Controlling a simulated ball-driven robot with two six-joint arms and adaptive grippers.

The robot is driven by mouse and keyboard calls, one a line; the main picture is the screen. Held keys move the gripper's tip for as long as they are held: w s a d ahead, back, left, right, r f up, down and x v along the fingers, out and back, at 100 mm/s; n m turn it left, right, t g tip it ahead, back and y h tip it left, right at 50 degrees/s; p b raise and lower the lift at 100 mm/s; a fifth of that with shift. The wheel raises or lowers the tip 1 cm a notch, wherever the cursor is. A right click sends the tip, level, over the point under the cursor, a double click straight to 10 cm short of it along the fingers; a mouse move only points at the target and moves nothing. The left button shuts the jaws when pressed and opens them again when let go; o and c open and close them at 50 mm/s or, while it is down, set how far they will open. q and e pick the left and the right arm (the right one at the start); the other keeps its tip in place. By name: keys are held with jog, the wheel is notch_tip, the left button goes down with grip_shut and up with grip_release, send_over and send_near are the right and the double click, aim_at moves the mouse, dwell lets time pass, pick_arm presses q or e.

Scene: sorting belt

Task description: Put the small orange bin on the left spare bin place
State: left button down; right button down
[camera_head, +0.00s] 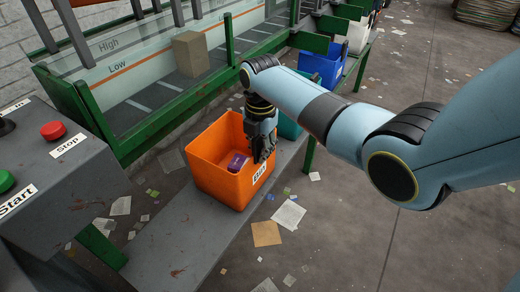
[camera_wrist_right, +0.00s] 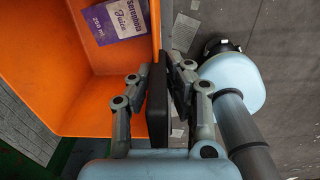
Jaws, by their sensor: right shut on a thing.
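The small orange bin (camera_head: 215,170) is upright over the grey ledge (camera_head: 185,235) below the belt; I cannot tell whether it touches the ledge. A purple juice carton (camera_head: 237,162) lies inside it. My right gripper (camera_head: 262,150) is shut on the bin's right wall, near its label. In the right wrist view, the gripper's fingers (camera_wrist_right: 168,75) close on the edge of the orange bin (camera_wrist_right: 85,90), with the juice carton (camera_wrist_right: 115,18) inside. No marking for the left spare bin place shows; the ledge front left of the bin is bare. My left gripper is not in view.
A blue bin (camera_head: 322,65) and a white bin (camera_head: 357,38) stand farther along the ledge, with a teal bin (camera_head: 289,124) partly behind my arm. A cardboard box (camera_head: 190,53) is on the belt. The control box (camera_head: 55,175) with buttons stands at left. Paper litters the floor.

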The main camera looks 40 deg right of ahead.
jog(key=c, duration=1.3)
grip_release()
notch_tip(320, 180, up, 12)
jog(key=p, duration=0.3)
jog(key=shift+s, duration=0.1)
